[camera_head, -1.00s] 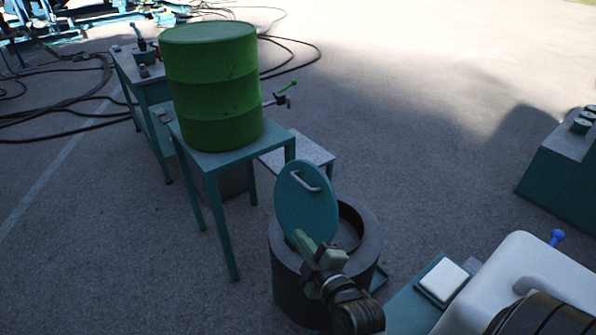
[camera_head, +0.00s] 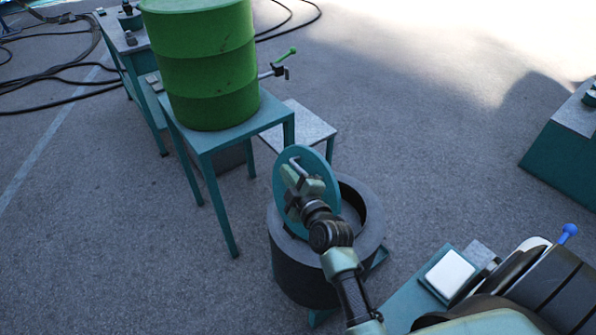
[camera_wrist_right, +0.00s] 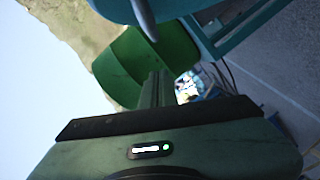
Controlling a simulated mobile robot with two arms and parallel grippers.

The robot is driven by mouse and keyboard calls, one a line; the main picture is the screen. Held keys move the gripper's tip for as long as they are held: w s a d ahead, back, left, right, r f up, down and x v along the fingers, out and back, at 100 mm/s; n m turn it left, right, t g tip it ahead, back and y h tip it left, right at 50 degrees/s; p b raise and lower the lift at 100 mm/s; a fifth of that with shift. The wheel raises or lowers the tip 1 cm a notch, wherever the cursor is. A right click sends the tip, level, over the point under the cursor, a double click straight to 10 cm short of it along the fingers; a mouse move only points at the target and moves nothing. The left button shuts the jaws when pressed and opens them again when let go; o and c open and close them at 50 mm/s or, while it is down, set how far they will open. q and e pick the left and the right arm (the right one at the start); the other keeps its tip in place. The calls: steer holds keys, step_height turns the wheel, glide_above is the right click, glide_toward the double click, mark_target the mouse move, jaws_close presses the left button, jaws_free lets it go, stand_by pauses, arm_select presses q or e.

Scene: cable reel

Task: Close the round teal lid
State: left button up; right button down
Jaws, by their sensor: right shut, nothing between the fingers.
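The round teal lid (camera_head: 325,208) stands open, nearly upright, at the left side of the opening of a dark grey round container (camera_head: 310,273). Its pale bar handle (camera_head: 296,158) is partly hidden by my right gripper (camera_head: 291,174). The gripper is shut and empty, in front of the lid's face and close to the handle; I cannot tell whether they touch. In the right wrist view, part of the lid (camera_wrist_right: 205,20) and its grey handle (camera_wrist_right: 145,18) show at the top, beyond the shut fingers (camera_wrist_right: 156,88). My left gripper is out of view.
A green barrel (camera_head: 205,65) stands on a teal table (camera_head: 212,150) left of the container. A low grey-topped stand (camera_head: 300,128) is behind it. A teal surface with a white pad (camera_head: 449,274) is at right. Open ground lies beyond.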

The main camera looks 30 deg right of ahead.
mark_target(308, 170)
steer(key=shift+m, duration=0.6)
steer(key=shift+w+d+f, duration=0.1)
steer(key=shift+d+f, duration=0.3)
steer(key=shift+d, duration=0.75)
steer(key=shift+w+d+f, duration=0.1)
steer(key=shift+d+f, duration=0.3)
steer(key=shift+d, duration=0.7)
steer(key=shift+d+f, duration=0.4)
steer(key=shift+d, duration=0.75)
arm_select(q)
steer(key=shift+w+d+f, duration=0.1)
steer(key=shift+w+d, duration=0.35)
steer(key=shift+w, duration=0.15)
arm_select(e)
steer(key=shift+a, duration=0.1)
steer(key=shift+r, duration=0.15)
